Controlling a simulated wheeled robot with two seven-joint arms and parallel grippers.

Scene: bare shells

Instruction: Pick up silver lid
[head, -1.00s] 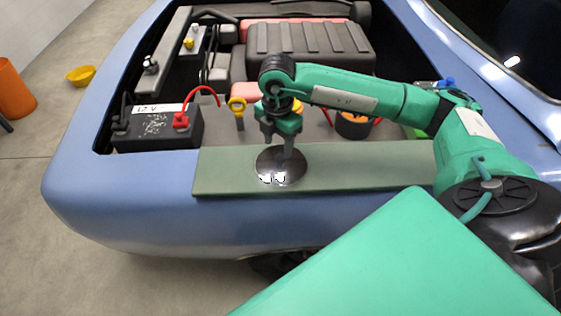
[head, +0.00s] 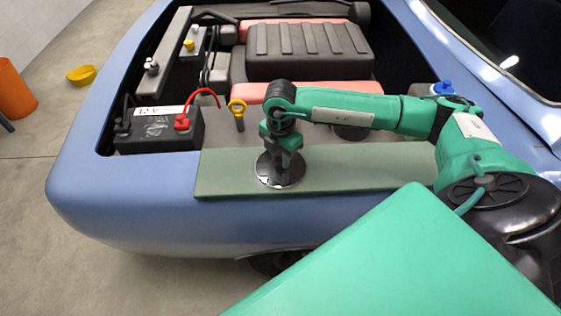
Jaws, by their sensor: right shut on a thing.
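The silver lid (head: 291,179) is a round, shiny dark disc over the green mat on the car's front edge. My right gripper (head: 279,170) points down at the middle of the lid and is shut on it. The fingers hide the lid's centre. I cannot tell whether the lid touches the mat or is slightly above it. My left gripper is not in view.
The green mat (head: 370,170) lies along the blue car's fender. The mat right of the lid is clear.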

